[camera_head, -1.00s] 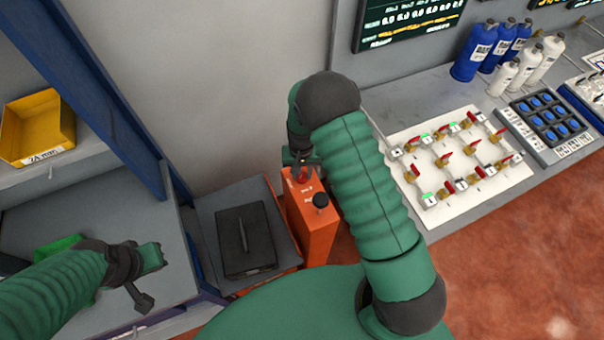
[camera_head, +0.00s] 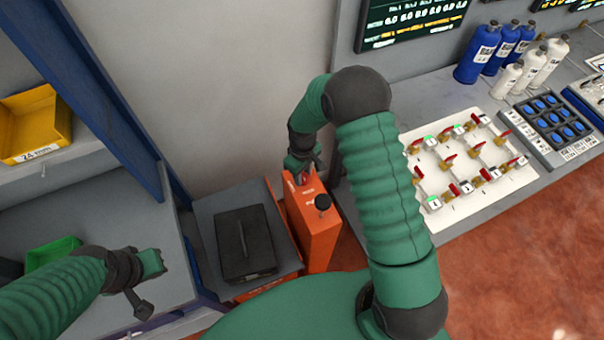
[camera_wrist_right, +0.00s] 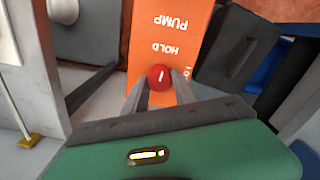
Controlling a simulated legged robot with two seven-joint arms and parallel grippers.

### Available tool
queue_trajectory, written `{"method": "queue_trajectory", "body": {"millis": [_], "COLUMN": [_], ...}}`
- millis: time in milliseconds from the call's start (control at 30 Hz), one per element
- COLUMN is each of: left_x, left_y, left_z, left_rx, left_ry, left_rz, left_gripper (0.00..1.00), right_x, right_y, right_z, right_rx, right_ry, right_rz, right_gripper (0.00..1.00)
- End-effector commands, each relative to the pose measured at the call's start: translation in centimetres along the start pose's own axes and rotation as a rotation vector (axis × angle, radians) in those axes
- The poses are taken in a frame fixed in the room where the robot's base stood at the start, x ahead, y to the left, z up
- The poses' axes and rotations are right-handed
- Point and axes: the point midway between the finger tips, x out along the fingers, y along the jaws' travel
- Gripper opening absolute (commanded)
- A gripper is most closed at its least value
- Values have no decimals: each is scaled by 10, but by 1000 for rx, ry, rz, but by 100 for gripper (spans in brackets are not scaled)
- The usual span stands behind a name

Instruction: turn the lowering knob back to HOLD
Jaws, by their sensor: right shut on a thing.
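A black case (camera_head: 245,245) lies left of the box. A white valve board (camera_head: 480,205) with several red-handled valves lies on the right bench. Blue bottles (camera_head: 476,55) stand behind it. A yellow bin (camera_head: 35,125) sits on the left shelf. A grey wall rises behind the box.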

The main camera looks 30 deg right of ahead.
Motion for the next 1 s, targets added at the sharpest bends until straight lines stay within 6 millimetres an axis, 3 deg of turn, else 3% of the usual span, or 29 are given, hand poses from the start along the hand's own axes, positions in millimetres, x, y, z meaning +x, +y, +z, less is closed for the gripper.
{"method": "queue_trajectory", "body": {"millis": [667,700,833,1000], "left_x": [0,0,1,1], "left_y": [0,0,0,0], "left_z": [0,0,0,0], "left_rx": [0,0,0,0], "left_ry": [0,0,0,0], "left_rz": [0,0,0,0], "left_gripper": [0,0,0,0], "right_x": [-2,-2,-1,0], "right_y": [3,3,2,2], "right_z": [1,1,1,0], "right_rx": [-58,-58,-58,-58], "right_ry": [-1,-1,-1,-2], "right_rz": [4,4,3,1], "right_gripper": [0,37,54,54]}}
